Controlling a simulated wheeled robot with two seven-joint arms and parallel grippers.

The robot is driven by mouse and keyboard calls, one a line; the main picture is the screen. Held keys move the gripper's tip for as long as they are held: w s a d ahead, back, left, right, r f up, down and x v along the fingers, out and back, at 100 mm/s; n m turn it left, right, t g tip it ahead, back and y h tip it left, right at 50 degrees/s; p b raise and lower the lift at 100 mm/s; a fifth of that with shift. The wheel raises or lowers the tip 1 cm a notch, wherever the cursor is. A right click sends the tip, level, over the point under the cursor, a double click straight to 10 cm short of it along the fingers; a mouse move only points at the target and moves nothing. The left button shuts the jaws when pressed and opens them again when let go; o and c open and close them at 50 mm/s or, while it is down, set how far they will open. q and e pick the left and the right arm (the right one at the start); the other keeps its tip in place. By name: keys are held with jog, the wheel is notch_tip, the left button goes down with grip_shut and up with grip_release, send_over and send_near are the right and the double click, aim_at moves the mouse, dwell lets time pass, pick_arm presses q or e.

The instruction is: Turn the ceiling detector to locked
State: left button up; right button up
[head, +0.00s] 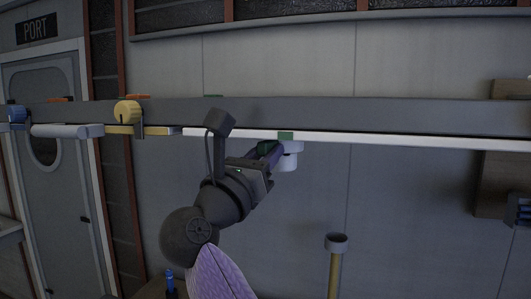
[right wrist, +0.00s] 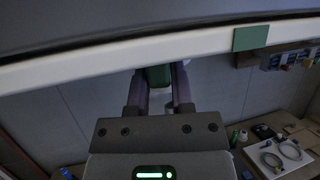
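The ceiling detector (head: 289,158) is a white round unit hanging under the white-edged overhead beam, below a green mark (head: 286,135). The green mark also shows in the right wrist view (right wrist: 251,38). My right gripper (head: 270,151) reaches up to the detector's left side. In the right wrist view its two fingers (right wrist: 159,88) stand partly apart, with a green part (right wrist: 158,76) of the detector filling the gap between their tips. The fingers seem to be shut on that part. They hide some of the detector. My left gripper is not in view.
The beam (head: 400,115) runs across the view close above my right gripper. A yellow valve-like fitting (head: 127,112) and a blue one (head: 17,114) sit on it at left. A yellow post (head: 335,270) with a grey cap stands at lower right. A workbench (right wrist: 291,135) holds small items.

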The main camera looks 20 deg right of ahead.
grip_shut()
dwell(1.0)
